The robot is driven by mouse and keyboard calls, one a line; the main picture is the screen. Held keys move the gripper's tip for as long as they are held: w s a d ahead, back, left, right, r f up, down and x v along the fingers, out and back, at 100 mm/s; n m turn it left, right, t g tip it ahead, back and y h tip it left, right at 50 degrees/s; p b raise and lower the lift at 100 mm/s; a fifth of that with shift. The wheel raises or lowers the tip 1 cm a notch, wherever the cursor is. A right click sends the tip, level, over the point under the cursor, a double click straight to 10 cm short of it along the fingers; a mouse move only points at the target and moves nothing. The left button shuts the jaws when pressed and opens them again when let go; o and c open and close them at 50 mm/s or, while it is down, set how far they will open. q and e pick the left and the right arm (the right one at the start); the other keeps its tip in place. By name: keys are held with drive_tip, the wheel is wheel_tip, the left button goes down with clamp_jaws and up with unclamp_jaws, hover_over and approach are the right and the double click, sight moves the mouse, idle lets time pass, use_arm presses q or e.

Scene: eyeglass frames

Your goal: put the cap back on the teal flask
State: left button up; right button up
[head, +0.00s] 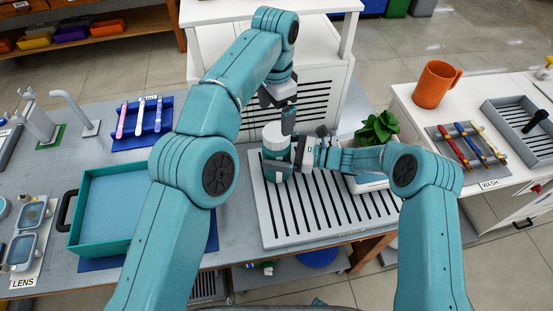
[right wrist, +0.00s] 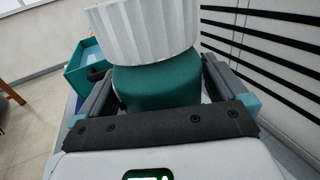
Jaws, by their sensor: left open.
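The teal flask (head: 274,155) stands upright on the slotted rack in the head view. In the right wrist view the flask (right wrist: 155,85) fills the middle. The white ribbed cap (right wrist: 145,32) is on top of the flask; it also shows in the head view (head: 274,134). I cannot tell whether it is fully seated. My right gripper (head: 292,155) comes from the right, with its two fingers on either side of the flask, closed on its body. My left gripper (head: 281,112) is open and empty, just above the cap, pointing down.
The slotted rack (head: 335,225) lies under the flask. A green plant (head: 378,128) is to the right, near my right arm. A teal tray (head: 105,245) and a blue mat with toothbrush-like tools (head: 142,125) are left. An orange mug (head: 435,84) stands on the right counter.

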sight(275, 132)
drive_tip(key=shift+d, duration=0.1)
use_arm(q)
drive_tip(key=shift+f, duration=0.15)
use_arm(e)
drive_tip(key=shift+d, duration=0.35)
use_arm(q)
wheel_tip(275, 132, down, 3)
drive_tip(key=b, duration=0.3)
drive_tip(key=shift+f+b, duration=0.2)
drive_tip(key=shift+b, duration=0.15)
drive_tip(key=shift+f, duration=0.1)
use_arm(e)
drive_tip(key=s+d, duration=0.3)
drive_tip(key=d, duration=1.2)
drive_tip(key=shift+s, duration=0.1)
